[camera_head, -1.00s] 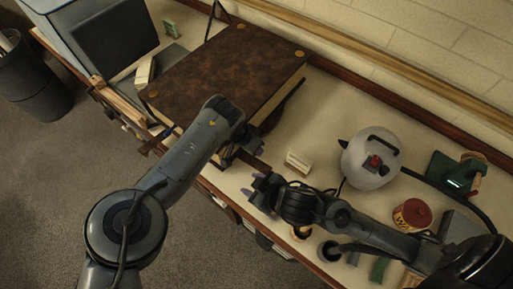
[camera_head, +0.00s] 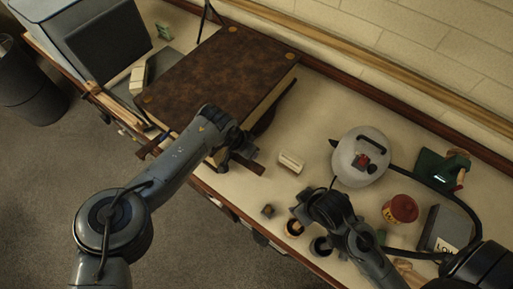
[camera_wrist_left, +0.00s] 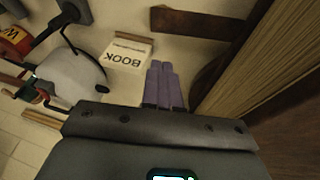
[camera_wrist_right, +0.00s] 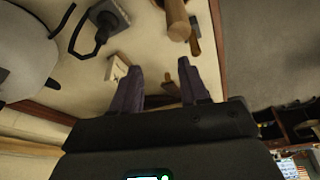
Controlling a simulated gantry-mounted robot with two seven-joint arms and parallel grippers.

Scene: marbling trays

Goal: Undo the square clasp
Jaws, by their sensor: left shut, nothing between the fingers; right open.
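A large brown leather-covered book (camera_head: 215,75) with brass corners lies on the bench. A brown strap (camera_wrist_left: 200,22) sticks out beside it in the left wrist view, and a dark curved piece (camera_head: 275,105) stands out from its right side. I cannot make out a square clasp for certain. My left gripper (camera_head: 250,156) is at the book's front right corner; its fingers (camera_wrist_left: 165,85) are shut and empty, beside the strap and apart from it in view. My right gripper (camera_wrist_right: 160,85) is open and empty, right of the book above the front of the bench.
A white rounded kettle-like vessel (camera_head: 350,165), a red tin (camera_head: 400,209) and small pots (camera_head: 293,228) stand to the right. A small brown block (camera_head: 268,211) is at the front edge.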

